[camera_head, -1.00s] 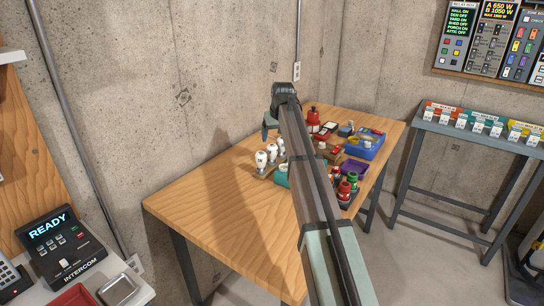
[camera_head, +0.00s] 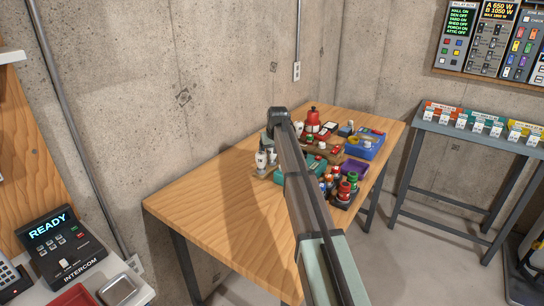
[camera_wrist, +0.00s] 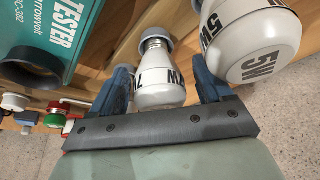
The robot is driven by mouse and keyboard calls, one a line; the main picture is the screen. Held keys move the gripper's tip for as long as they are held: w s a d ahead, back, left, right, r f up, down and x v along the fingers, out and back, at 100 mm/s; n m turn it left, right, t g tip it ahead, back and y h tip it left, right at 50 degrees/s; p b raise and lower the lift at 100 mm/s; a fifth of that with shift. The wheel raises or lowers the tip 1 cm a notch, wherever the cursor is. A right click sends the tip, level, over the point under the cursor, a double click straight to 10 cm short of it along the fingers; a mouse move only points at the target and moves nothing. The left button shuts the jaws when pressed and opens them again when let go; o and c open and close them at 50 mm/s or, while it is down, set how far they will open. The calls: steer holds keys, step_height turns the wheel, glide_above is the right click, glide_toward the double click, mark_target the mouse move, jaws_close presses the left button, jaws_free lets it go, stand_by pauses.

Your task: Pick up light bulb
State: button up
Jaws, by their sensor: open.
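White light bulbs stand on the wooden table (camera_head: 215,185); two bulbs (camera_head: 261,160) show in the head view beside my arm. In the wrist view, one bulb (camera_wrist: 159,93) with a silver metal end lies between the blue fingers of my gripper (camera_wrist: 161,70). The fingers are open, one on each side, and a gap shows at least at the left finger. A larger-looking bulb marked 5W (camera_wrist: 258,42) is just right of the right finger. In the head view my arm hides most of the gripper and the bulb between its fingers.
A teal tester (camera_wrist: 45,35) is left of the bulb, close to my left finger. Behind and right are a blue bin (camera_head: 362,147), a purple tray (camera_head: 354,168) and several red-topped bottles (camera_head: 343,191). The table's front left is clear.

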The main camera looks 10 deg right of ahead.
steer(key=shift+w+f, duration=0.15)
steer(key=shift+f, duration=0.25)
steer(key=shift+c, duration=0.3)
steer(key=c, duration=1)
steer(key=shift+r, duration=0.1)
